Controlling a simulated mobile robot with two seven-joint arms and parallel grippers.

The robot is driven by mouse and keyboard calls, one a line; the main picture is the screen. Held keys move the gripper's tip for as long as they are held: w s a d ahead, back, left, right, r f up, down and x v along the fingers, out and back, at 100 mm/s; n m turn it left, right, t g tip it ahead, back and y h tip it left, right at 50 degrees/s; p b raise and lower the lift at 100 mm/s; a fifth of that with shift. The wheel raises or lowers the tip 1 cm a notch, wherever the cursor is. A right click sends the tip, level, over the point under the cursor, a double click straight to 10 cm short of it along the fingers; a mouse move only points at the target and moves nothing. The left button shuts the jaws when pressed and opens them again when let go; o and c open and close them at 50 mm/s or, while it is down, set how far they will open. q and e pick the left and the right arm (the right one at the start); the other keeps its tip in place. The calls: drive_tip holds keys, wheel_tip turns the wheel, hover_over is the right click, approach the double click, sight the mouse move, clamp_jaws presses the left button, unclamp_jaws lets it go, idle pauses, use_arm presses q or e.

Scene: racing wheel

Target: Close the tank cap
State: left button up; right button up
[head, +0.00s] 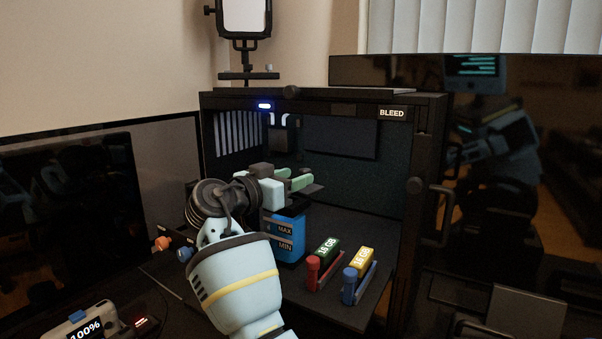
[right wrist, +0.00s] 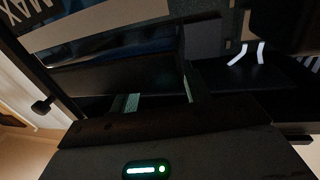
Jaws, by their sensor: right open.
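The blue tank (head: 284,238), marked MAX and MIN, stands upright inside an open black case. Its dark top (head: 292,208) is partly hidden by my right gripper. A dark flat piece (head: 314,189) shows beside the fingertips; I cannot tell whether it is the cap or how far it is open. My right gripper (head: 298,179) is open, with green fingertips just above the tank. In the right wrist view its fingers (right wrist: 162,97) are apart, with dark surfaces around them and MAX lettering (right wrist: 15,14) in the upper left corner. My left gripper is not in view.
The case (head: 425,190), labelled BLEED, surrounds the tank. A red-handled stick (head: 325,258) and a blue-handled stick (head: 360,272) lie right of the tank. A device reading 100% (head: 85,328) is at lower left. Dark screens (head: 70,220) flank the case.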

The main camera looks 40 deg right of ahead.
sight(301, 174)
drive_tip(key=shift+x, duration=1.55)
clamp_jaws()
